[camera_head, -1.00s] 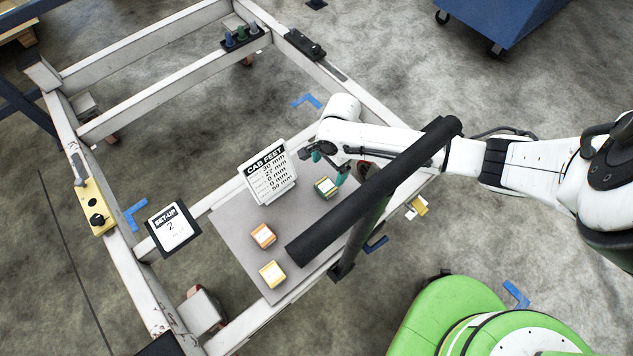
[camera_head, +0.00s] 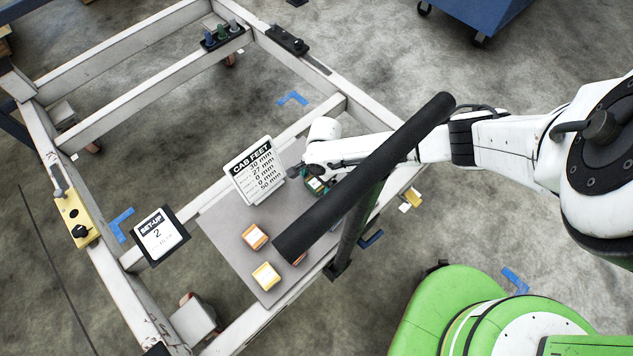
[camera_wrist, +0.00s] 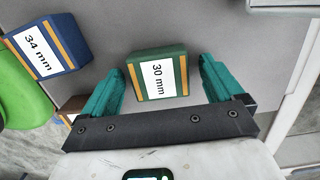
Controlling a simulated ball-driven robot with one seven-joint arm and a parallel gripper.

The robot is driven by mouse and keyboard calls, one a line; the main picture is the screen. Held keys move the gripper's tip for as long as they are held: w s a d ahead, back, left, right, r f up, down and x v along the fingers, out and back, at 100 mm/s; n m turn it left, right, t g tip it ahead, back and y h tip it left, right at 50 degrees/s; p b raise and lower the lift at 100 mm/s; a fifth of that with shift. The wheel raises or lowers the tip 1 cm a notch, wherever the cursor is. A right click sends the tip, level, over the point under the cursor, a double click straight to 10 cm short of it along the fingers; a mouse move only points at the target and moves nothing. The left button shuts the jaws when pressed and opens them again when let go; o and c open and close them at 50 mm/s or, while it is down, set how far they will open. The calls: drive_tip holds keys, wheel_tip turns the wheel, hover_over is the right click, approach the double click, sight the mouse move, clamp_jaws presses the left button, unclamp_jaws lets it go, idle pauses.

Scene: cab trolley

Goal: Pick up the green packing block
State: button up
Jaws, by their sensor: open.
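The green packing block (camera_wrist: 158,73) has a white label reading 30 mm with orange edges. In the wrist view it sits on the grey plate (camera_wrist: 215,30) between the two teal fingers of my gripper (camera_wrist: 160,88). A gap shows between the block and each finger. In the head view the green block (camera_head: 315,184) is partly hidden by my gripper (camera_head: 316,188) and wrist. My gripper is open, with its fingers either side of the block.
A blue block (camera_wrist: 48,45) labelled 34 mm sits left of the green one. Two orange-edged blocks (camera_head: 255,237) (camera_head: 266,276) lie on the plate's front part. The CAB FEET sign (camera_head: 255,172) stands close beside my gripper. A black padded bar (camera_head: 370,175) crosses above the plate.

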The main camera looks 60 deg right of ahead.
drive_tip(key=c, duration=1.1)
drive_tip(key=shift+r, duration=0.15)
